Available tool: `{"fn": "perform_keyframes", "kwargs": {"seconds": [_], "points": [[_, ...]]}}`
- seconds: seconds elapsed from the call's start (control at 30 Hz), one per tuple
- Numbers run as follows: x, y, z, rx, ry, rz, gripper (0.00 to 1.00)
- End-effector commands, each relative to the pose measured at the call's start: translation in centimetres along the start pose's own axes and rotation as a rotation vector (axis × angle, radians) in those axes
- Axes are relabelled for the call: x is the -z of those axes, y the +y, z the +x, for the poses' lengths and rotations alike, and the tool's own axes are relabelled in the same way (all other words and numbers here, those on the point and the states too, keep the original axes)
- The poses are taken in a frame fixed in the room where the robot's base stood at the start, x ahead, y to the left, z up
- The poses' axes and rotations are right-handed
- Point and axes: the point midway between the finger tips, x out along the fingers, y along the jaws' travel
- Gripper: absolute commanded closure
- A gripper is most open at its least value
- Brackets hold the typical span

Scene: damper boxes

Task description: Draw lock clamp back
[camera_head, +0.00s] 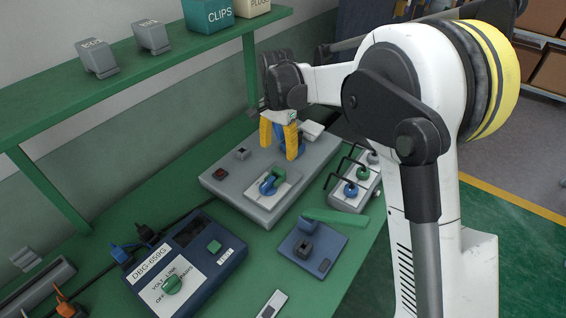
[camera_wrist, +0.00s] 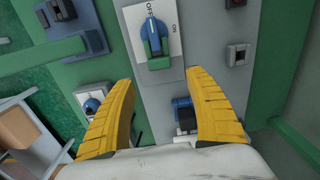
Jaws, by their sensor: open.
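The grey box (camera_head: 225,182) lies on the green bench. On its top is a white OFF/ON plate with a blue rotary switch and green handle (camera_head: 270,183); it also shows in the wrist view (camera_wrist: 153,38). A blue fitting with pale and dark parts (camera_wrist: 183,112), possibly the lock clamp, shows between my fingers in the wrist view, partly hidden by my gripper. My gripper (camera_head: 278,148) is over the far end of the box, its yellow fingers apart and pointing down. Nothing is held between them. In the wrist view the open fingers (camera_wrist: 160,78) frame the box top.
A panel with black hooks and coloured knobs (camera_head: 361,174) stands right of the box. A blue device with a green knob (camera_head: 172,284) and a blue plate (camera_head: 318,252) lie nearer. A green shelf (camera_head: 100,80) with small boxes overhangs the left. A red button (camera_head: 220,172) sits on the box.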

Motion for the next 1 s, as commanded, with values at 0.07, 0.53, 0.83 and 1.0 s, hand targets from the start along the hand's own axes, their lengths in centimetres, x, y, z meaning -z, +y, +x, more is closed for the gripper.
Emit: {"fn": "perform_keyframes", "kwargs": {"seconds": [0.07, 0.53, 0.83, 1.0], "points": [[0.0, 0.0, 1.7, 0.0, 0.0, 0.0, 0.37], [0.0, 0.0, 9.3, 0.001, 0.001, -0.001, 0.37], [0.0, 0.0, 9.7, 0.001, 0.001, -0.001, 0.37], [0.0, 0.0, 9.7, 0.001, 0.001, -0.001, 0.69]]}}
